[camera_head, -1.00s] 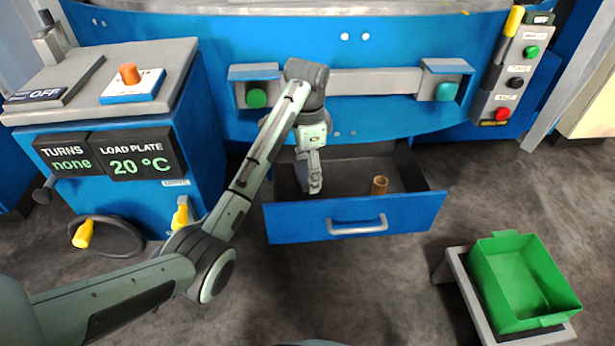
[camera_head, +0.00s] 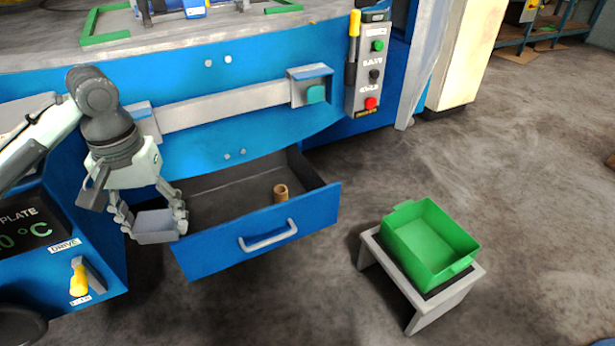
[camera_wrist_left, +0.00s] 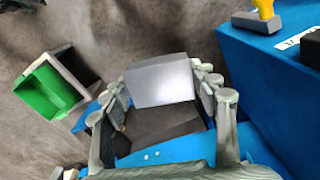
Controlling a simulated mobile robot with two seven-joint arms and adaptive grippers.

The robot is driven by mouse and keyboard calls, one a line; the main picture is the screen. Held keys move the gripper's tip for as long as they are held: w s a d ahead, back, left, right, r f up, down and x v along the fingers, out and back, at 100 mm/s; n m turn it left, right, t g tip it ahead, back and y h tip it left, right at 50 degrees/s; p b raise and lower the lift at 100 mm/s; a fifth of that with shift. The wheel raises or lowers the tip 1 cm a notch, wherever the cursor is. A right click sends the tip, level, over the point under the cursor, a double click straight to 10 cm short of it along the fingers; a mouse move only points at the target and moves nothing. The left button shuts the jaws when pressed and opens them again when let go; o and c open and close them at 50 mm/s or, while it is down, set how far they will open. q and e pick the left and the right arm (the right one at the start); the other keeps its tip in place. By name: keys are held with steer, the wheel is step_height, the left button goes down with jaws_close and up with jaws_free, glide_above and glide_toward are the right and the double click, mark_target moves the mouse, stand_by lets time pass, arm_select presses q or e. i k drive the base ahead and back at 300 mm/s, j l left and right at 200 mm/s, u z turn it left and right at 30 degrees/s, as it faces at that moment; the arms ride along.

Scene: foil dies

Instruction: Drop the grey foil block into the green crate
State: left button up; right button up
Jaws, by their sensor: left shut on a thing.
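The grey foil block (camera_head: 155,226) is between the fingers of my left gripper (camera_head: 152,222), which is shut on it. The gripper holds it by the left end of the open blue drawer. The block also shows in the left wrist view (camera_wrist_left: 159,82), gripped from both sides. The green crate (camera_head: 404,230) stands on a low grey stand at the right, well apart from the gripper, and looks empty. It also shows at the left of the left wrist view (camera_wrist_left: 48,88). My right gripper is not in view.
The open blue drawer (camera_head: 262,235) holds a small brown cylinder (camera_head: 281,192). The grey stand (camera_head: 440,305) bears the crate. A button panel (camera_head: 372,75) is on the blue machine at the back. Bare floor lies between drawer and stand.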

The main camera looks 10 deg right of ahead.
mark_target(418, 249)
steer(key=i+l+z, duration=0.2)
steer(key=l+z, duration=0.2)
steer(key=l, duration=0.15)
steer(key=j+z, duration=0.2)
steer(key=z, duration=0.15)
steer(key=j+z, duration=0.45)
steer(key=z, duration=0.2)
